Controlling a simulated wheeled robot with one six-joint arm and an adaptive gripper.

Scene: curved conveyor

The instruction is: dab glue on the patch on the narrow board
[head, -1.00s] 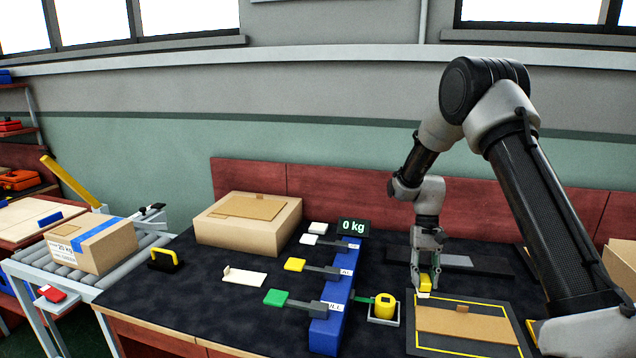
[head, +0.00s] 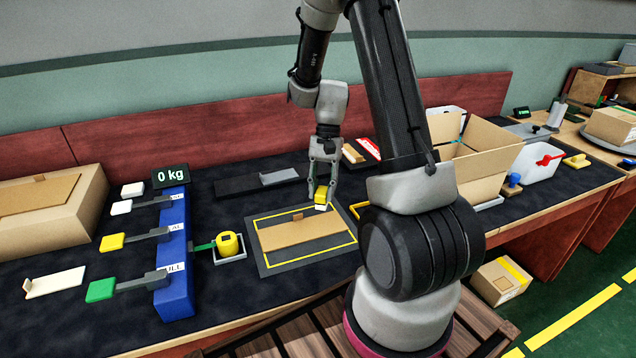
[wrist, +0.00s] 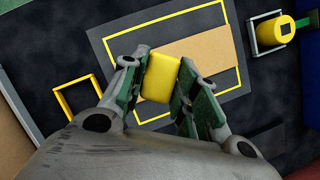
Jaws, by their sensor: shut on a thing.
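My gripper (head: 323,180) is shut on a small yellow block-like thing (head: 321,196) with a pale lower end. It also shows between the fingers in the wrist view (wrist: 161,76). It is held over the back right corner of a dark mat with a yellow outline (head: 263,262). The board also shows in the wrist view (wrist: 208,52), partly hidden by the held thing.
A yellow pot (head: 229,245) stands in a small tray left of the mat. An open carton (head: 478,155) stands right, behind my arm. A yellow frame (wrist: 77,97) lies beside the mat.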

